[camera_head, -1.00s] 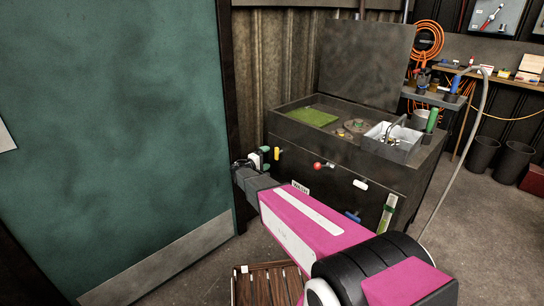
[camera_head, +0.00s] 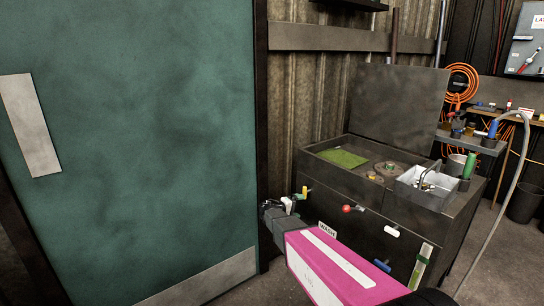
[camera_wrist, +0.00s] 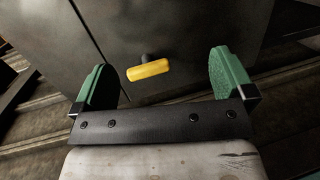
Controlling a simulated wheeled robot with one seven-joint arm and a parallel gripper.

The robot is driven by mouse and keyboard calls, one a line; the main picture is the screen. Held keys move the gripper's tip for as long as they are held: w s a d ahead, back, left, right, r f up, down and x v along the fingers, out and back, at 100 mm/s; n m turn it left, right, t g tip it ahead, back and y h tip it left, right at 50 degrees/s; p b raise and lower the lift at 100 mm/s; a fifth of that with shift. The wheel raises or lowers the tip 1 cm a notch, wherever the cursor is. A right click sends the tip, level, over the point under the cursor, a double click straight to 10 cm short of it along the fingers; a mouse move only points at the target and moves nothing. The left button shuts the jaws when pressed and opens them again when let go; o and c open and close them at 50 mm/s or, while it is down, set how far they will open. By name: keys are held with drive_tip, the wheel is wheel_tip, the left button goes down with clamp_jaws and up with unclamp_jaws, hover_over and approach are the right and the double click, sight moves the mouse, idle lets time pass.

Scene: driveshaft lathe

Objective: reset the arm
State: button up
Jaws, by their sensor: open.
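My gripper (camera_wrist: 163,82) is open and empty in the wrist view, its two green fingers wide apart. A yellow handle (camera_wrist: 148,70) on a dark cabinet face shows between the fingers, beyond them; I see no contact. In the head view my pink arm reaches from the lower right toward the cabinet's left front. My gripper (camera_head: 294,201) is small there, close to the yellow handle (camera_head: 305,192) at the cabinet's left side.
The dark wash cabinet (camera_head: 340,200) has its lid (camera_head: 395,108) raised, with a green pad (camera_head: 343,158) and a white tray (camera_head: 427,187) on top. Red, white and blue handles are on its front. A green door (camera_head: 130,130) fills the left. A grey hose hangs at right.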

drive_tip(key=s+d+f+m+g+y, duration=0.2)
drive_tip(key=s+d+g+y, duration=0.15)
drive_tip(key=s+d, duration=0.45)
drive_tip(key=s+a+m+g+y, duration=0.2)
drive_tip(key=s+y, duration=0.3)
drive_tip(key=s, duration=0.4)
drive_tip(key=s+a+m+g+y, duration=0.1)
drive_tip(key=s+y, duration=0.4)
drive_tip(key=s, duration=0.5)
drive_tip(key=shift+s+a+r+m+g, duration=0.3)
drive_tip(key=shift+a+r+m+g, duration=0.1)
drive_tip(key=shift+g, duration=0.15)
